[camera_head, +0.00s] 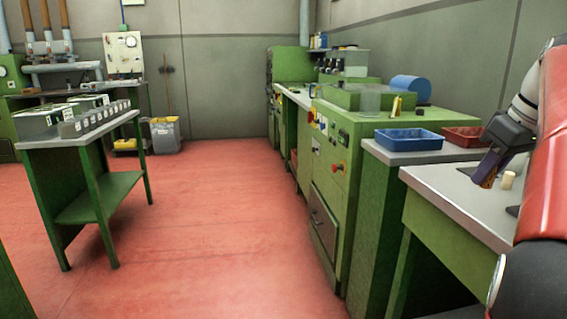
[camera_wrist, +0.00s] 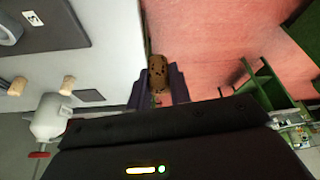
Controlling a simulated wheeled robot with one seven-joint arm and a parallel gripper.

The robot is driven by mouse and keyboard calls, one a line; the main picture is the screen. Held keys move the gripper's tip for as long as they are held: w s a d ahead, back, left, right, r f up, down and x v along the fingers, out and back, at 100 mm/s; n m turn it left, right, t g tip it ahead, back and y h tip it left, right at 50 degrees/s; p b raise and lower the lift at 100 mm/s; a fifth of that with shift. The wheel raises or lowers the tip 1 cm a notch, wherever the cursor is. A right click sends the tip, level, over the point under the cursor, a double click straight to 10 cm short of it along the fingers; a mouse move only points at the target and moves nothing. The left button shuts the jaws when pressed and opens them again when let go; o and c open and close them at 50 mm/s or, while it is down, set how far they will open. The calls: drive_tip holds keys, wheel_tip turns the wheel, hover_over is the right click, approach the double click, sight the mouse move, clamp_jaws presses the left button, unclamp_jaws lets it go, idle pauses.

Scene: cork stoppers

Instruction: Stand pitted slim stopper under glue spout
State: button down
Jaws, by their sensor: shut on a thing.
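My gripper (camera_wrist: 158,88) is shut on a dark brown, heavily pitted slim stopper (camera_wrist: 157,74) in the wrist view. The stopper sticks out beyond the fingertips, over the edge between the grey tabletop and the red floor.
Pale stoppers (camera_wrist: 68,83) (camera_wrist: 17,86) stand on the grey tabletop (camera_wrist: 110,40); one pale stopper (camera_head: 508,180) shows beside my gripper. A blue tray (camera_head: 409,141) and a red tray (camera_head: 462,137) lie behind. A dark plate (camera_wrist: 45,25) is at the wrist view's upper left.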

drive_tip(key=w+a+f+m, duration=0.1)
drive_tip(key=w+a+f, duration=0.2)
drive_tip(key=a+f, duration=0.5)
drive_tip(key=w+a+f+m, duration=0.1)
drive_tip(key=w+a+f, duration=0.3)
drive_tip(key=f, duration=1.9)
drive_tip(key=w+a+f+m+h, duration=0.1)
drive_tip(key=w+a+f, duration=0.2)
drive_tip(key=a+f, duration=1)
wheel_tip(320, 180, down, 4)
drive_tip(key=shift+w+r, duration=0.15)
drive_tip(key=shift+w, duration=0.05)
